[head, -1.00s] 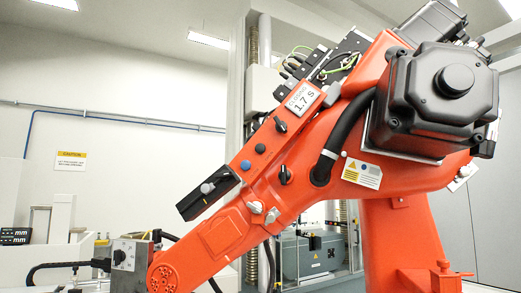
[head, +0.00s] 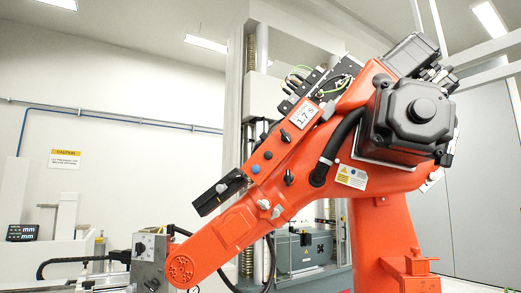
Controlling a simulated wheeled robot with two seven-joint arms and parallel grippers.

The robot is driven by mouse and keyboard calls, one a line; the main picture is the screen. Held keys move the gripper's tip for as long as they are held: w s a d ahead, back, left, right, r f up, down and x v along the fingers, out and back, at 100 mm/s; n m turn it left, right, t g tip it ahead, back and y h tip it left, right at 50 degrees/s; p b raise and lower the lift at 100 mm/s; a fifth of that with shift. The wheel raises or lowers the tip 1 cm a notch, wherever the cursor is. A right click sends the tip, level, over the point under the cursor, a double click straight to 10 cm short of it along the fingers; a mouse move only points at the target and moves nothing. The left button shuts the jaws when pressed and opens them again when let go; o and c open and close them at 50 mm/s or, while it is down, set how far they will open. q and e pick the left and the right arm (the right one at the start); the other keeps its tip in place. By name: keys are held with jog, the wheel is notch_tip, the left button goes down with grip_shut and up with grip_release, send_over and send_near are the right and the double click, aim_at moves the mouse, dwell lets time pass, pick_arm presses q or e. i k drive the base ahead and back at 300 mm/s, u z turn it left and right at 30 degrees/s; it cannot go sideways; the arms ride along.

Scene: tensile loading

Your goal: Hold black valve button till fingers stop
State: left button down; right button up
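A large orange robot arm (head: 330,150) of the place stands across the middle and right of the head view. Whether the black button is pressed in cannot be told. Nothing visibly touches it. Neither of my grippers is in view. The orange arm's own fingers cannot be made out.
Black knobs (head: 289,178) and a dark block with a grey knob (head: 221,189) project from the orange arm. A grey box (head: 149,262) with a dial stands at lower left. A grey machine frame (head: 236,100) rises behind the arm. A caution sign (head: 64,159) hangs on the wall.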

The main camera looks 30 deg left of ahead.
aim_at(268, 155)
jog(key=u, duration=1.1)
jog(key=i, duration=0.85)
jog(key=z, duration=1.65)
